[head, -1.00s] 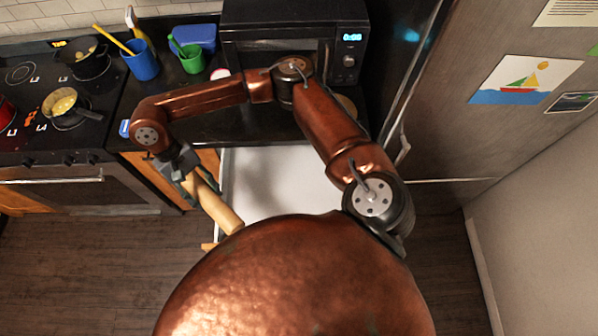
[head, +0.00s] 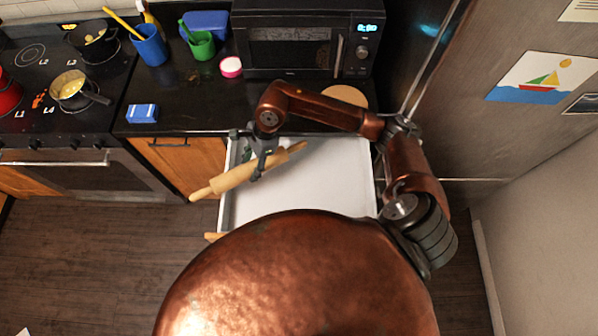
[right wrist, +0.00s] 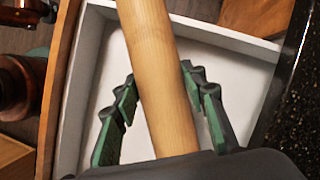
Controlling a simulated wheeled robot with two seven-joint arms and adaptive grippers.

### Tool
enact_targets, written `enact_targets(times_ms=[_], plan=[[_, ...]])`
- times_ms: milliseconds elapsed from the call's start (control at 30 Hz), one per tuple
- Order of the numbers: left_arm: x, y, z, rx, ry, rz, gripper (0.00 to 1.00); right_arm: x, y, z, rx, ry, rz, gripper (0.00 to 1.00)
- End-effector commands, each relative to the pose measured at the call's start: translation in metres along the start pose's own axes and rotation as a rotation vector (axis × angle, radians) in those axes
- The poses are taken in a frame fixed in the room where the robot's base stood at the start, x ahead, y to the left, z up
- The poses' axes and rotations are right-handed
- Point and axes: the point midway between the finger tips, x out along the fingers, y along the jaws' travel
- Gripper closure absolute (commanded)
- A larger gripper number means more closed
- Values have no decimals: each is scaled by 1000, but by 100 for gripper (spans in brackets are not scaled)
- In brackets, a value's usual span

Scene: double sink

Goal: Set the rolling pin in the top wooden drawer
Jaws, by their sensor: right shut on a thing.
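The light wooden rolling pin (head: 231,179) slants over the left part of the open drawer (head: 325,186). Its lower left handle sticks out past the drawer's left wall. The drawer has a white interior and a wooden front, mostly hidden by my body. My right gripper (head: 259,172) is shut on the rolling pin near its middle. In the right wrist view, the pin (right wrist: 158,70) runs between the green-padded fingers (right wrist: 163,108), with the drawer's white floor (right wrist: 232,75) below. The height of the pin above the drawer cannot be told exactly. My left gripper is not in view.
The black counter (head: 185,102) above the drawer holds a microwave (head: 290,50), a blue cup (head: 149,50), a green cup (head: 201,45) and a blue box (head: 142,113). A stove (head: 60,105) stands at left. The fridge (head: 500,55) is at right.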

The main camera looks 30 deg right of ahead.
Motion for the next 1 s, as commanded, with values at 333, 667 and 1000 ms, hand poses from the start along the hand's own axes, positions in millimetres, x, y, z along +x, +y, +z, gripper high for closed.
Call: enact_targets(times_ms=[333,667,1000], plan=[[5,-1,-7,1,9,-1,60,2,-19,-40,449,-2,-186,100],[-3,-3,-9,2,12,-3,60,3,-6,-101,487,2,-196,100],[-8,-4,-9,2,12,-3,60,24,9,-173,484,-1,-195,100]])
